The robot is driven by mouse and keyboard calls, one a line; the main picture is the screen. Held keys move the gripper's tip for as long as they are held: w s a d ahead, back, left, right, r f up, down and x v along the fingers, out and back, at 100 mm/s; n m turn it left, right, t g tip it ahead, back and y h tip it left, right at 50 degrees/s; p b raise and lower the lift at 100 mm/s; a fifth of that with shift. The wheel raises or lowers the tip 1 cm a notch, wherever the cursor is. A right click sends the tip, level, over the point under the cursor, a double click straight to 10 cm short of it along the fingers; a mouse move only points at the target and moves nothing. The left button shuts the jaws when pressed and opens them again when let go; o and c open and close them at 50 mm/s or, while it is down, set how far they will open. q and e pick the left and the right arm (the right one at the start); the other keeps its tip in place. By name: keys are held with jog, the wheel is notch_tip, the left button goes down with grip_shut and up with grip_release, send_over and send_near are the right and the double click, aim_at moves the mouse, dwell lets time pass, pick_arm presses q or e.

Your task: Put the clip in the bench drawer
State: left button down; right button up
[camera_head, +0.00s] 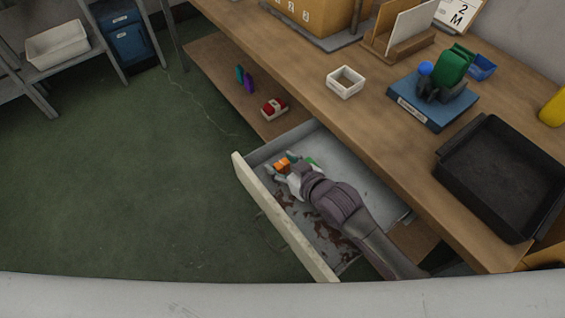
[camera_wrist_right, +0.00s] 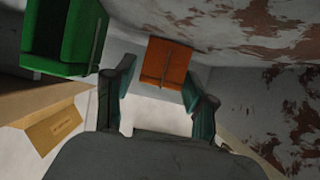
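An orange clip-like piece (camera_head: 283,163) is inside the open bench drawer (camera_head: 285,226), near its far left corner. My right gripper (camera_head: 281,165) reaches down into the drawer with its fingertips at the orange piece. In the right wrist view the orange piece (camera_wrist_right: 166,64) sits between and just beyond the spread fingertips (camera_wrist_right: 159,77). A gap shows at the left finger, so the gripper looks open. A green clip-like piece (camera_wrist_right: 62,38) with a metal wire lies beside it; it is partly hidden in the head view (camera_head: 311,161). My left gripper is out of view.
The bench (camera_head: 300,75) stands over the drawer. On it are a white box (camera_head: 345,82), a blue base (camera_head: 425,112) with a green object (camera_head: 455,64), and a black tray (camera_head: 500,178). A lower shelf (camera_head: 222,70) holds small coloured items. Floor to the left is clear.

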jog(key=shift+r, duration=0.1)
jog(key=shift+s+d+r, duration=0.1)
jog(key=shift+s+r, duration=0.05)
jog(key=p+v, duration=0.1)
jog(key=v, duration=1)
jog(key=shift+s+d+r, duration=0.1)
jog(key=shift+s+d, duration=0.05)
jog(key=shift+s, duration=0.1)
